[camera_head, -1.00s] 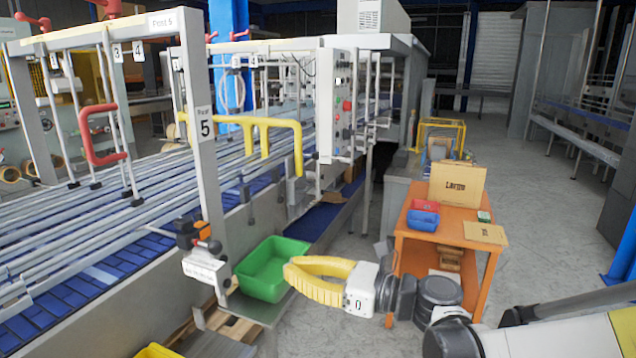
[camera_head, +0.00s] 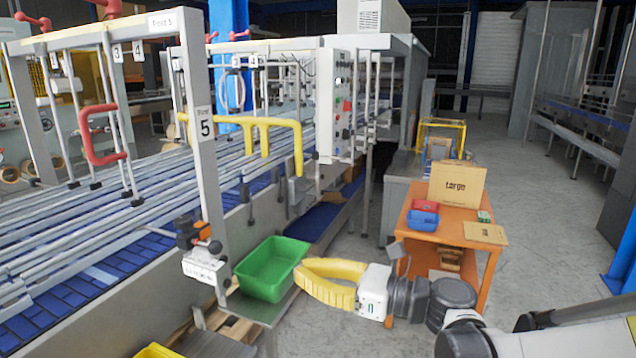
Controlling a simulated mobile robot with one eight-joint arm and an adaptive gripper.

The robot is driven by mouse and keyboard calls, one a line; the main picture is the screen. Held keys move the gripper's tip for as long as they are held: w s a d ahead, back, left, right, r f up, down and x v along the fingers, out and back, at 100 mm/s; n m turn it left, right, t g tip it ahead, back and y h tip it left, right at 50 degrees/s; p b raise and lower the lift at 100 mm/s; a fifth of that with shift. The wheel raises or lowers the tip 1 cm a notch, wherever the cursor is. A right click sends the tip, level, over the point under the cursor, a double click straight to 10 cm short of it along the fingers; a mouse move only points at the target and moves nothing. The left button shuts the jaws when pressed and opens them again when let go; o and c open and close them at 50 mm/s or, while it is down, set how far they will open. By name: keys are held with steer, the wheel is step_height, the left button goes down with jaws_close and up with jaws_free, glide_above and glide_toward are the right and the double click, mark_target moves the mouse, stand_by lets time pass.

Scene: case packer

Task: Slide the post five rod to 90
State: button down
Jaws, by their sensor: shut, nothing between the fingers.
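The post five upright (camera_head: 203,150) carries a "Post 5" label and stands at the near side of the blue conveyor. On its lower part sits a clamp (camera_head: 192,233) with orange and black parts and a dark round knob (camera_head: 215,247). A white labelled block (camera_head: 205,268) is below it; its writing and any scale mark are too small to read. Grey rods (camera_head: 40,285) run from the conveyor toward this clamp. My gripper (camera_head: 303,280), with yellow fingers, is right of the post, beside the green bin, apart from the clamp. Its fingers are shut and empty.
A green bin (camera_head: 272,268) stands on a small shelf between the post and my gripper. A yellow bent handle (camera_head: 300,150) hangs above. An orange cart (camera_head: 450,238) with boxes stands at right. Grey floor (camera_head: 555,220) is free beyond it.

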steer(key=v, duration=0.8)
steer(key=shift+d, duration=0.3)
stand_by(3.9)
steer(key=shift+s, duration=0.1)
steer(key=c, duration=1.3)
jaws_free()
steer(key=shift+o, duration=0.2)
steer(key=shift+d, duration=0.1)
steer(key=v, duration=0.6)
steer(key=shift+s+d, duration=0.2)
steer(key=shift+d, duration=0.15)
